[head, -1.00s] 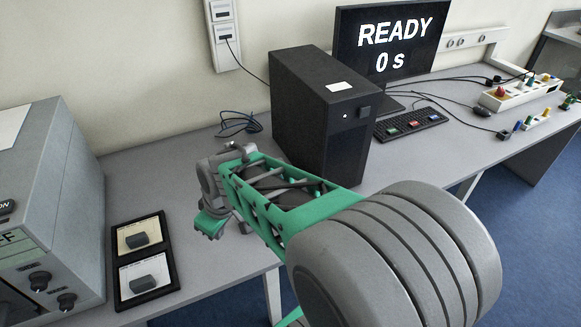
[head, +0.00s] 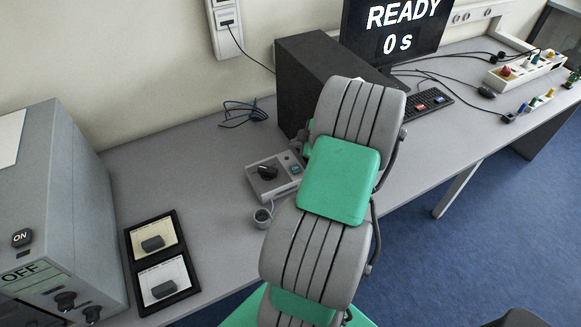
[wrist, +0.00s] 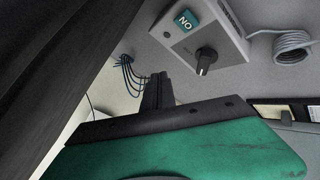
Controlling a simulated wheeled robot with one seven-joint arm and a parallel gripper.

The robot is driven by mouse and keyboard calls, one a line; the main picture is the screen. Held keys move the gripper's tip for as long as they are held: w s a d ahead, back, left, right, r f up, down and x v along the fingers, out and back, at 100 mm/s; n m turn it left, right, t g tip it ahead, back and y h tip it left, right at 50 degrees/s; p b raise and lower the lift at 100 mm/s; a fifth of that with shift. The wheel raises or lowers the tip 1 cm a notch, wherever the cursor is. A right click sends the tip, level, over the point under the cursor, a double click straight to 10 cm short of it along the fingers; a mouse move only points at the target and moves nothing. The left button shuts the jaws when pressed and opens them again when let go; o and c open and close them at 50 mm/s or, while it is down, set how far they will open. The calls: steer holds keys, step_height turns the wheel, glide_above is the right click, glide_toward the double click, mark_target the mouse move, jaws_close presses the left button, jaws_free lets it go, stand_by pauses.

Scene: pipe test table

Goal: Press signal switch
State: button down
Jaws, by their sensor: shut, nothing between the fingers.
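A small light grey box (head: 283,188) with a black knob (head: 267,172) and a small teal button (head: 295,169) stands on the table, left of my arm. In the wrist view, the box (wrist: 222,42) is at the top, with the teal button (wrist: 187,20) marked ON and the black knob (wrist: 205,62). My gripper (wrist: 158,78) is shut and empty, its dark fingers below and left of the box in the wrist picture, apart from the button there. In the head view my arm hides the gripper.
The grey cabinet (head: 48,170) stands at the left, beside a black tray (head: 137,279) with two dark blocks. A black computer tower (head: 300,65) stands behind the box. A monitor (head: 395,30) reads READY 0 s. Cables (head: 240,110) lie at the back.

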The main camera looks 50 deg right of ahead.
steer(key=shift+s+d, duration=0.1)
steer(key=shift+d, duration=0.1)
steer(key=b, duration=0.4)
glide_above(297, 170)
step_height(297, 170, down, 8)
steer(key=shift+d+f, duration=0.1)
steer(key=shift+f, duration=0.05)
steer(key=shift+f+b, duration=0.35)
steer(key=shift+b, duration=0.05)
stand_by(1.4)
steer(key=shift+f+b, duration=0.4)
steer(key=shift+b, duration=0.3)
steer(key=shift+f+b, duration=0.4)
steer(key=shift+b, duration=0.15)
stand_by(0.4)
steer(key=shift+r, duration=0.85)
